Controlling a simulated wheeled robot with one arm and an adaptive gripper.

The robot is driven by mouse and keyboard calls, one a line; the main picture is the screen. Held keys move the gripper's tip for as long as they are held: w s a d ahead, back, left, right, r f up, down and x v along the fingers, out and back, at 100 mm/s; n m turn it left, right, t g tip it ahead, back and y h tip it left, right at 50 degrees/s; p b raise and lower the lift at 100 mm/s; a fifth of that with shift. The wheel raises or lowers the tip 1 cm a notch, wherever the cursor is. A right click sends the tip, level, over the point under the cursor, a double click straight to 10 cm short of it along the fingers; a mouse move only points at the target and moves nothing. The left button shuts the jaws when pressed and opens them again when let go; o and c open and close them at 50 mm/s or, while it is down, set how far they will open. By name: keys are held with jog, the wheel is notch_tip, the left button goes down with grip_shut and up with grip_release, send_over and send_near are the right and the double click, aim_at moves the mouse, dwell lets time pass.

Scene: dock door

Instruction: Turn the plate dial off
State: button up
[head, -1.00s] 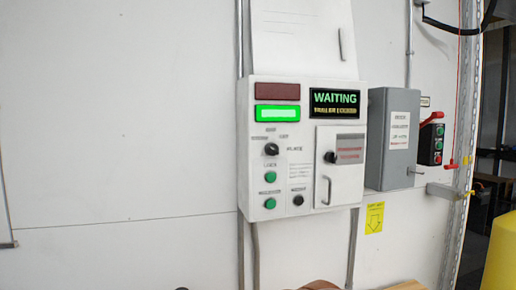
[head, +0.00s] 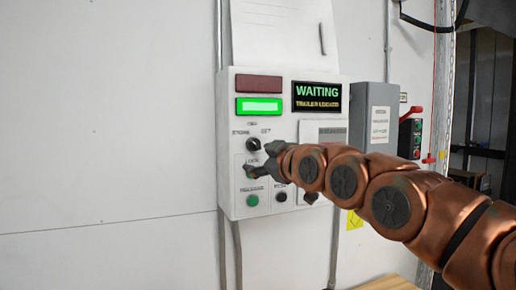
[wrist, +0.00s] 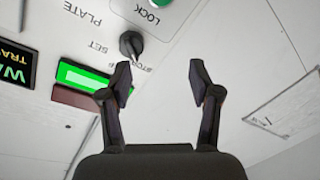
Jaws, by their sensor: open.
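The plate dial (head: 253,144) is a black knob on the left part of the white control panel (head: 224,185), with small labels around it. In the wrist view the dial (wrist: 131,44) lies beyond the left fingertip, beside the words "PLATE" and "SET". My gripper (head: 262,161) is in front of the panel, just below and right of the dial in the head view. In the wrist view my gripper (wrist: 160,77) is open, with nothing between its fingers. The dial is not between them. Part of the green LOCK button is hidden by the gripper in the head view.
A lit green lamp (head: 260,106) and a "WAITING" display (head: 317,96) sit above the dial. A green button (head: 252,200) and a black knob (head: 281,197) are below. A grey box (head: 372,110) stands right of the panel. The wall at left is bare.

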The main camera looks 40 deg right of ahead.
aim_at(257, 146)
jog(key=shift+t+h, duration=0.4)
jog(key=shift+w+d+r+p, duration=0.4)
jog(key=shift+w+d, duration=0.25)
jog(key=shift+w, duration=0.5)
jog(key=shift+w+d+r+p, duration=0.35)
jog(key=shift+w+d+p, duration=0.25)
jog(key=shift+w, duration=0.55)
jog(key=shift+w+d+r+p, duration=0.35)
jog(key=shift+w+d, duration=0.4)
jog(key=shift+w, duration=0.4)
jog(key=shift+c, duration=0.2)
jog(key=c, duration=1.1)
